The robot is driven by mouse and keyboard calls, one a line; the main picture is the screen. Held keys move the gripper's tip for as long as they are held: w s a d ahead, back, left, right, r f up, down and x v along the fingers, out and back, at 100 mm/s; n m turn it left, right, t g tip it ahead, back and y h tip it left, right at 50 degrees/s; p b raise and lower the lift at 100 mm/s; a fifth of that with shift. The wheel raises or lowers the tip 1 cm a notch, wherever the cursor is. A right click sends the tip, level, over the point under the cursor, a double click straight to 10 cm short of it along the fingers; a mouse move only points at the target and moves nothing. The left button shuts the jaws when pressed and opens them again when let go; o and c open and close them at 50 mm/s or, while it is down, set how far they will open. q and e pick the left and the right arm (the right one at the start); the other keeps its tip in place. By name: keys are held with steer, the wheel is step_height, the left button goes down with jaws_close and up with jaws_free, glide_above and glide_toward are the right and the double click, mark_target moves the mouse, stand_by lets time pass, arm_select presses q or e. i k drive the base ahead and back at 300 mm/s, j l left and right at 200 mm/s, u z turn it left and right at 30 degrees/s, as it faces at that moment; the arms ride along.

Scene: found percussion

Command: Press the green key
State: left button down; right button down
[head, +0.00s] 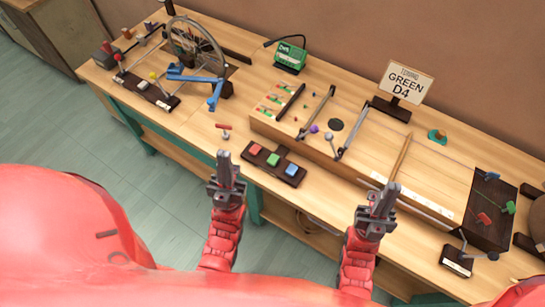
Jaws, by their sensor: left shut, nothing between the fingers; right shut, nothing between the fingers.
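The green key (273,160) is the middle square on a dark key block (302,178), which lies near the front edge of the workbench. A red key (255,149) is to its left and a blue key (291,169) to its right. My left gripper (223,156) is shut and empty, pointing up in the picture, left of the block and apart from the green key. My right gripper (391,188) is shut and empty, right of the block, over the bench's front area. The green key is fully visible.
A long wooden instrument (345,150) with bars and a string lies behind the block. A sign (406,82) reads "GREEN D4". A spoked wheel (197,45) with a blue bracket stands at the left. A small red-handled piece (224,128) lies near the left gripper.

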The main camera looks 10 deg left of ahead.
mark_target(272, 160)
steer(key=l+u, duration=0.25)
steer(key=u, duration=0.15)
steer(key=i+l+u, duration=0.1)
steer(key=l+u, duration=0.15)
steer(key=u, duration=0.15)
steer(key=l+u, duration=0.2)
steer(key=u, duration=0.2)
